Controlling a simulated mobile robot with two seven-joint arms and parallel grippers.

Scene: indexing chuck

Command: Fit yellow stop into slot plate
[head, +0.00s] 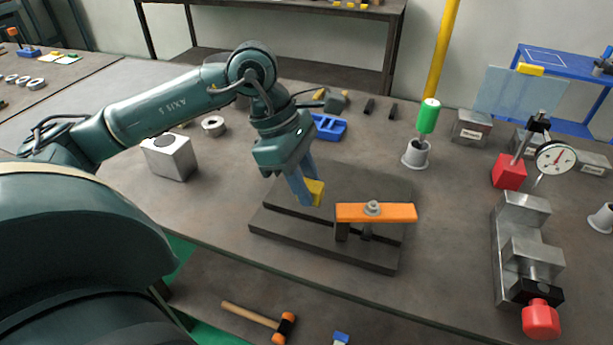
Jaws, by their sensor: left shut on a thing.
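My left gripper (306,192) reaches in from the left with its blue-grey fingers pointing down. It is shut on the yellow stop (316,191), a small yellow block. The stop is over the left part of the dark slot plate (320,236), close to its long groove. I cannot tell whether the stop touches the plate. The fingers hide part of the stop and of the groove. An orange clamp bar (376,212) with a bolt sits on the right part of the plate. My right gripper is not in view.
A steel vise (526,250) with a red knob and a dial gauge (556,157) stand at the right. A green-handled tool (428,117) stands in a holder behind the plate. A metal block (170,157) and blue tray (329,127) lie behind. A mallet (255,315) lies in front, lower.

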